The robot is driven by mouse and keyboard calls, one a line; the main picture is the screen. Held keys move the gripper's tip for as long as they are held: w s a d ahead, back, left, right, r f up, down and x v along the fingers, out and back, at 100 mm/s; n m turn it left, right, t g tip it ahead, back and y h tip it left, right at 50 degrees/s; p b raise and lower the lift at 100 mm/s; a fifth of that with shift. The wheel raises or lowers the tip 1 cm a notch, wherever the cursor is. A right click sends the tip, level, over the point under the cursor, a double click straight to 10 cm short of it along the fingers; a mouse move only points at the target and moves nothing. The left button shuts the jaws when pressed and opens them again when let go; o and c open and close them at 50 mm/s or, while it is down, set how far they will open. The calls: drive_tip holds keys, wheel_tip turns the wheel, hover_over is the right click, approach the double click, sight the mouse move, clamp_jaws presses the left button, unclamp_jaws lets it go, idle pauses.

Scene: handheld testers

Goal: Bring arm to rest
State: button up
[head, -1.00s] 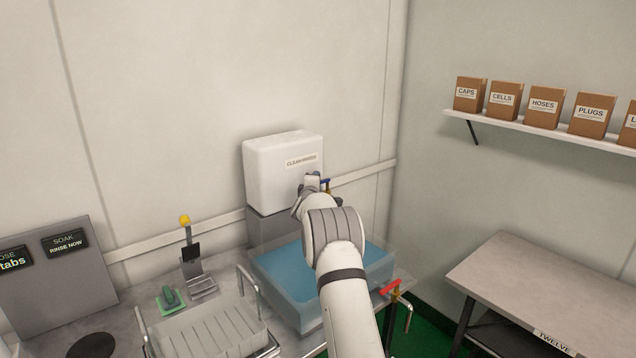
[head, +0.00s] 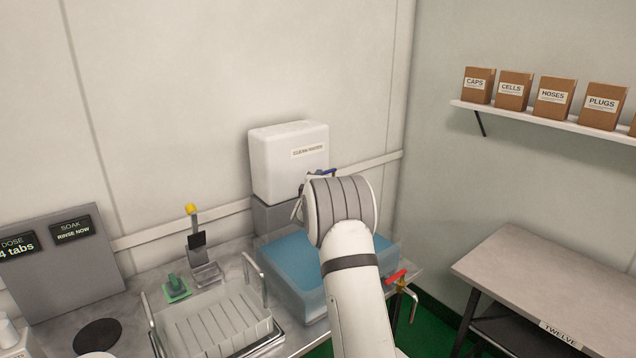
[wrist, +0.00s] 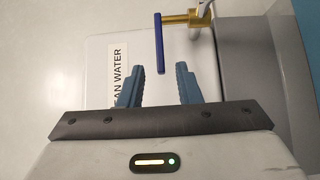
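My arm reaches up from the bottom of the head view, bent at a grey-banded joint, in front of the white clean water tank (head: 275,165). My gripper (wrist: 160,68) shows in the wrist view with two blue fingers apart and nothing held between them. In the head view the gripper is mostly hidden behind the arm's joint. The tank's brass tap (wrist: 183,18) has a blue lever (wrist: 159,45), which appears just ahead of the fingertips in the wrist view. I cannot tell how far away it is.
A clear basin of blue water (head: 305,265) with a red-handled tap (head: 397,277) stands under the arm. A drying rack (head: 215,325) is to its left. A grey side table (head: 540,280) and a shelf of boxes (head: 555,118) are on the right.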

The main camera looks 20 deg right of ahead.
drive_tip(key=s+a+r+m+g+y+p, duration=0.1)
drive_tip(key=s+a+r+m+g+y, duration=0.2)
drive_tip(key=s+a, duration=0.5)
drive_tip(key=s+a+r+m+g+y+p, duration=0.1)
drive_tip(key=s+a+r+y, duration=0.35)
drive_tip(key=s+a, duration=0.35)
drive_tip(key=s+a+f+m+g, duration=0.2)
drive_tip(key=s+g, duration=0.1)
drive_tip(key=s, duration=0.9)
drive_tip(key=s+a+f+m+g+y+p, duration=0.1)
drive_tip(key=s+a+m+g, duration=0.2)
drive_tip(key=s, duration=1)
drive_tip(key=s+a+f+m+g+p, duration=0.1)
drive_tip(key=s+a+f+m+g, duration=0.1)
drive_tip(key=s, duration=1.1)
drive_tip(key=shift+a+f+m+g+y, duration=0.25)
drive_tip(key=shift+f+m+g+y, duration=0.1)
drive_tip(key=shift+m+g, duration=0.05)
